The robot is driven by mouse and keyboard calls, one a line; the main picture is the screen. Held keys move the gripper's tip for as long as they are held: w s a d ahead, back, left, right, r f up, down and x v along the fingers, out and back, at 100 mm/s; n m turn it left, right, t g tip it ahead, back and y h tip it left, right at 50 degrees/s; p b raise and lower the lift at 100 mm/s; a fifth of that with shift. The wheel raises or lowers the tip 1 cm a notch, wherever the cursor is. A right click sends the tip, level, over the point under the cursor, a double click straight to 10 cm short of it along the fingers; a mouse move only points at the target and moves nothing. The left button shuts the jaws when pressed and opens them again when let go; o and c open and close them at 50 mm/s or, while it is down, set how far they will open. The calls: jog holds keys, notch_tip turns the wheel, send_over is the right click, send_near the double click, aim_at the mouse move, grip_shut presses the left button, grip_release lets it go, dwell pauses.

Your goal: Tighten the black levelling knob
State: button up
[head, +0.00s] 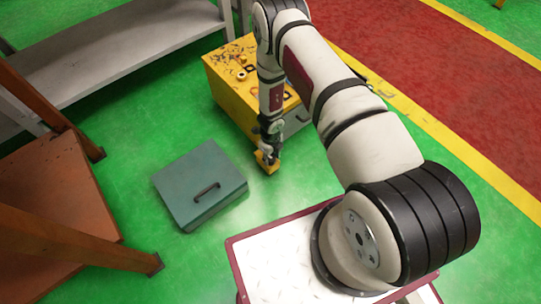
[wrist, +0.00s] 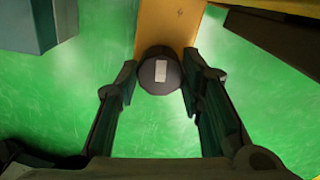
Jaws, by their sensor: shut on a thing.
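In the wrist view a round black levelling knob (wrist: 158,72) with a pale rectangular mark on its face sits at the end of a yellow-orange bracket (wrist: 168,22). My gripper (wrist: 160,84) has one finger on each side of the knob and is shut on it. In the head view my gripper (head: 268,148) points down at the yellow foot (head: 267,163) beside the yellow machine. The knob itself is too small or hidden to make out in the head view.
A yellow machine (head: 228,82) stands behind my arm. A grey-green case (head: 180,187) with a black handle lies on the green floor left of my gripper. A grey bench (head: 105,50) and orange-brown steel frames (head: 45,200) stand at the left. Green floor is open around the case.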

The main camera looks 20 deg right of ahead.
jog(key=shift+d+m, duration=0.15)
jog(key=shift+m, duration=0.75)
jog(key=o, duration=1.2)
notch_tip(320, 180, up, 12)
jog(key=shift+r, duration=0.1)
